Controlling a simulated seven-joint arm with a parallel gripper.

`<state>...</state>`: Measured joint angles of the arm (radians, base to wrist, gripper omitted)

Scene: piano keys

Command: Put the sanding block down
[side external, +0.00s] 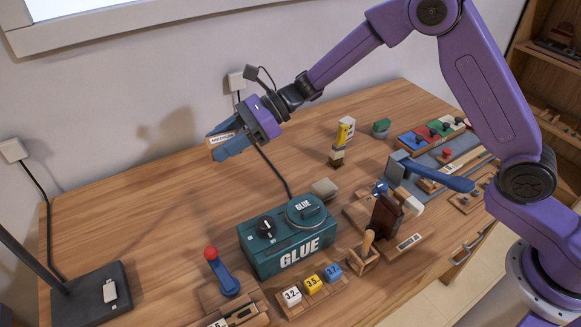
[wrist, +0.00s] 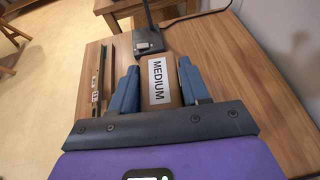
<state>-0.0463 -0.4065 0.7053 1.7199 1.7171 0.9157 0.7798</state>
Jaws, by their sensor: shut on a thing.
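My gripper (side external: 221,146) is shut on a tan block with a white "MEDIUM" label, the sanding block (side external: 219,138). It holds the block in the air above the back left part of the wooden table (side external: 150,205), near the wall. In the wrist view, the sanding block (wrist: 160,92) sits between the two blue fingers of my gripper (wrist: 158,88), label facing the camera. The block's underside is hidden.
A green glue box (side external: 290,245) stands mid-table, with a small greyish-tan block (side external: 325,188) behind it. A red-knobbed lever (side external: 222,272) and a black lamp-like base (side external: 92,292) are at the front left. Tools crowd the right; the left middle is bare.

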